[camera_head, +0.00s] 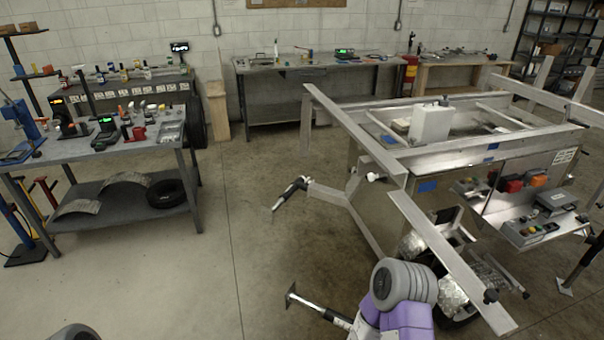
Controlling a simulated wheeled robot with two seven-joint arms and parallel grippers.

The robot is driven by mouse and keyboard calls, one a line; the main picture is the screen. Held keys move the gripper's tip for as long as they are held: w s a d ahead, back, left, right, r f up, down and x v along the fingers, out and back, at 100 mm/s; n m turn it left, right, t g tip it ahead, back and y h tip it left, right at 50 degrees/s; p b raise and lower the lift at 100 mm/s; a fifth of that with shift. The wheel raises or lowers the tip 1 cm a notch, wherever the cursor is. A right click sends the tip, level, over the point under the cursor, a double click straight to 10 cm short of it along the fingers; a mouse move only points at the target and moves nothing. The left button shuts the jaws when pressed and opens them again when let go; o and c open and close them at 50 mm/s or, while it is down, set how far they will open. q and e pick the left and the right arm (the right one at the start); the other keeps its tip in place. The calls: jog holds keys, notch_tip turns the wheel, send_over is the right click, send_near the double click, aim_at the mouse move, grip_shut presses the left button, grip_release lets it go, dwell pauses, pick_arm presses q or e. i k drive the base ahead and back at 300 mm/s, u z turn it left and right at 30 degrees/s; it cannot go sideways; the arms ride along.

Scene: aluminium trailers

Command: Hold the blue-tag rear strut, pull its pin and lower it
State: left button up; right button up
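The aluminium trailer (462,147) stands at the right. Blue tags show on its near panel (427,186) and further along its side (490,160). A silver tube with a dark foot plate (318,308) lies at the bottom centre, its right end running behind my purple and grey arm. I cannot tell whether it is the blue-tag strut; no tag or pin shows on it. A dark leg with a foot plate (580,265) stands at the far right. Neither of my grippers is in view.
The trailer's tongue ends in a dark coupler (290,193). A sloping aluminium beam (450,258) and foil-like bundles crowd the area beside my arm. A workbench (90,150) with tools stands left, another bench (310,62) along the wall. Concrete floor is clear at centre left.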

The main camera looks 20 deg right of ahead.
aim_at(371, 176)
jog(key=u, duration=0.15)
jog(key=i, duration=0.75)
jog(key=z, duration=1.85)
